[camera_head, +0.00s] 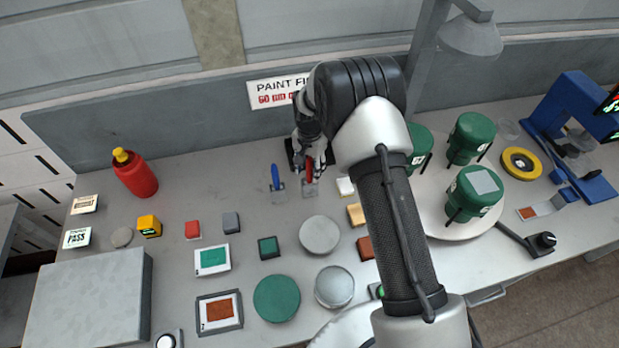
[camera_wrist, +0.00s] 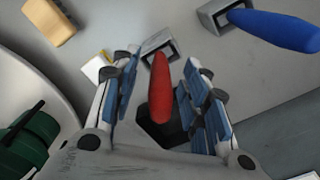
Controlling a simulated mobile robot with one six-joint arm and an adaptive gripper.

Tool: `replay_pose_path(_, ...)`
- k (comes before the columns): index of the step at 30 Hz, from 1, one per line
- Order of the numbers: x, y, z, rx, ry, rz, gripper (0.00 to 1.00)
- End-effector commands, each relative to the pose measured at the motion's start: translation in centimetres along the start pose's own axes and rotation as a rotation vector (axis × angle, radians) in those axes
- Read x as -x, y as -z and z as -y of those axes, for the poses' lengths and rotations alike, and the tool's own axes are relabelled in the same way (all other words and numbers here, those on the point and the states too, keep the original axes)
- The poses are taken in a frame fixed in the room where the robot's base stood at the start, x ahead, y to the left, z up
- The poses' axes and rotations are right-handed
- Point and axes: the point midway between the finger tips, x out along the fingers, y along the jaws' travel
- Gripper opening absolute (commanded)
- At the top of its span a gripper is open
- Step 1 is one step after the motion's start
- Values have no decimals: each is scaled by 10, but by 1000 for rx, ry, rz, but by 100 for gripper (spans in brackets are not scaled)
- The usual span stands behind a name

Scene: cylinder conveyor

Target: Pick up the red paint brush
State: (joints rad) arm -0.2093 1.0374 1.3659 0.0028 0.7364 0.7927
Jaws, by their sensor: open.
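My gripper (camera_wrist: 158,85) is open, with one blue-padded finger on each side of the handle and a visible gap to both. In the head view my gripper (camera_head: 311,158) partly covers the brush. A blue brush (camera_head: 275,178) is just left of the red one; it also shows in the wrist view (camera_wrist: 275,28).
Green canisters (camera_head: 472,138) stand on a round white turntable (camera_head: 435,222) to the right. A white block (camera_head: 345,187) and a tan block (camera_head: 355,214) lie close by. A red bottle (camera_head: 136,175) stands at the left. The grey back wall (camera_head: 190,118) is close behind the brushes.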

Motion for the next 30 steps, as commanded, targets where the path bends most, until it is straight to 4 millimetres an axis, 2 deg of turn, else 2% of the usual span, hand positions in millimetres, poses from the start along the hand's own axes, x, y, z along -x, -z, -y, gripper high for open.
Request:
replay_pose_path(1,-10,0,-1,0,-2,2,41)
replay_pose_path(4,-20,0,0,0,0,0,41)
replay_pose_path(11,-21,0,0,0,1,-1,41)
replay_pose_path(30,-21,0,0,0,0,0,0)
